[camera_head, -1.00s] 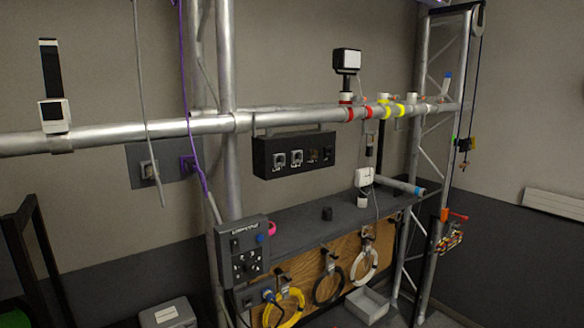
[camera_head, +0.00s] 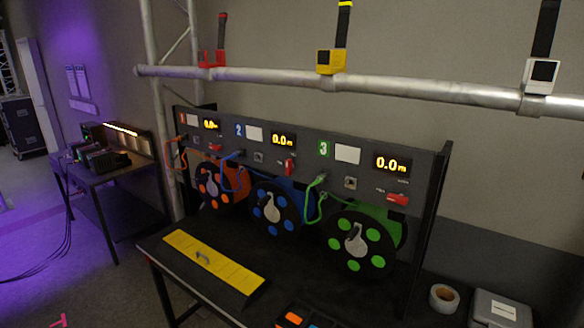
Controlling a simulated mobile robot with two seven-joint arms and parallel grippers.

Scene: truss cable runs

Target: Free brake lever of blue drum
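The blue drum (camera_head: 289,224) sits in the middle of the black drum rack, between the orange drum (camera_head: 231,190) and the green drum (camera_head: 378,246). Its front is a black disc with blue round spots, and a pale grey lever or crank piece (camera_head: 271,208) stands at its centre. A blue cable (camera_head: 232,178) loops in front of the panel to its left. Above it is a panel marked 2 with a lit display (camera_head: 283,140) and a red switch (camera_head: 290,166). Whether the lever is locked cannot be told. Neither gripper is in view.
A yellow plate with a handle (camera_head: 215,262) lies on the black table's front left. A tape roll (camera_head: 444,298) and grey box (camera_head: 500,309) are at right. A horizontal truss tube (camera_head: 400,88) runs above the rack. A second table (camera_head: 96,170) stands at far left.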

